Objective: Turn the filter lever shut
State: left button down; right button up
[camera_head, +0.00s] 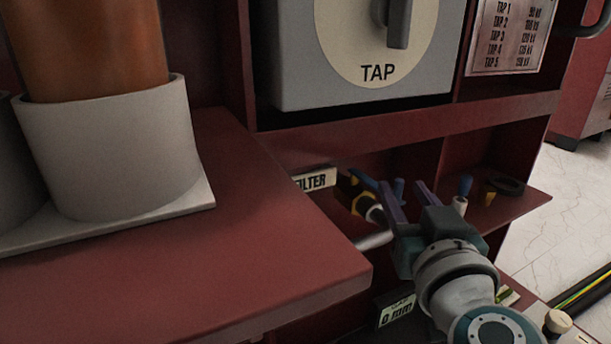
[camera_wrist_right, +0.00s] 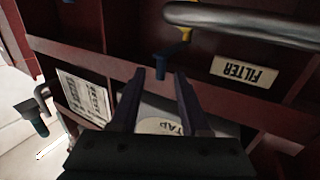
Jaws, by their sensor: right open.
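The filter valve is yellow and dark (camera_head: 358,203) in the head view, just right of the FILTER label (camera_head: 315,180) and on a grey pipe. In the right wrist view, its yellow part (camera_wrist_right: 186,36) shows beside the pipe. A blue piece (camera_wrist_right: 164,61), which looks like the lever, reaches down from it. My right gripper (camera_head: 403,186) is open and empty, right of the valve in the head view. In the wrist view, its fingertips (camera_wrist_right: 159,74) point at the blue piece, which appears between them. Whether they touch it cannot be told. My left gripper is out of view.
A grey TAP box (camera_head: 372,95) is above my right gripper. A red ledge (camera_head: 260,235) juts out at left, with white-based bushings (camera_head: 110,150) on it. Small blue and yellow parts and a dark ring (camera_head: 505,185) are on the shelf at right. A 0 mm display (camera_head: 396,312) is below.

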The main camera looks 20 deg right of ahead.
jog(key=shift+b+x, duration=0.3)
jog(key=shift+x, duration=1.15)
grip_shut()
dwell(0.3)
